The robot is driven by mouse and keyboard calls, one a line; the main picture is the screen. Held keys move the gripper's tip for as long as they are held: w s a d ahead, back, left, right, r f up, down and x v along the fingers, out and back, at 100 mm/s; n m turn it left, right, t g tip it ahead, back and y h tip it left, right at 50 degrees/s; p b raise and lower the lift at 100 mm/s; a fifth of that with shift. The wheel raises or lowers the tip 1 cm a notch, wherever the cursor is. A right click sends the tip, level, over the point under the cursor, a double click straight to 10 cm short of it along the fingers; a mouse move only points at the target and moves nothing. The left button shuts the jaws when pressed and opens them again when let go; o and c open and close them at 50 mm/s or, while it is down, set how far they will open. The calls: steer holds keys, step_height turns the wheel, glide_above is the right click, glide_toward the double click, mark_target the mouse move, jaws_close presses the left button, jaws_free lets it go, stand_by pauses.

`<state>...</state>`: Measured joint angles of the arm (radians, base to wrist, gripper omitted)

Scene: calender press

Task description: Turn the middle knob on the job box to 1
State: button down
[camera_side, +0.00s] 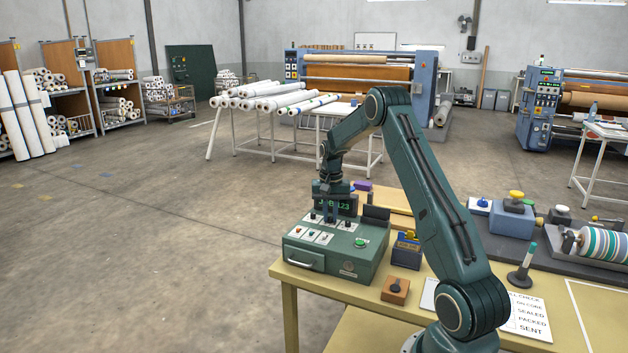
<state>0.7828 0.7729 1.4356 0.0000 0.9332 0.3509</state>
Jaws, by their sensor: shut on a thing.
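The green job box (325,264) sits at the left end of the yellow table, with a drawer handle, white plates with small knobs and buttons, and a green button on its top. A dark display (348,205) with green digits stands at its back, partly hidden by my arm. My gripper (324,217) points straight down over the back row of knobs, with its fingers down at the panel. It is shut on a knob there. The fingers cover this knob, so its setting and exact place in the row cannot be read.
A small dark box with a yellow top (406,251) stands just right of the job box. A brown block (395,291) lies in front of it. A stamp (522,272) and a printed sheet (528,316) are further right. The front left table edge is close to the box.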

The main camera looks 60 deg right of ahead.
mark_target(330, 218)
steer(key=shift+n, duration=0.4)
steer(key=n, duration=1)
stand_by(0.4)
steer(key=c, duration=1.4)
jaws_free()
steer(key=shift+r, duration=0.15)
step_height(330, 218, up, 14)
steer(key=shift+f, duration=0.2)
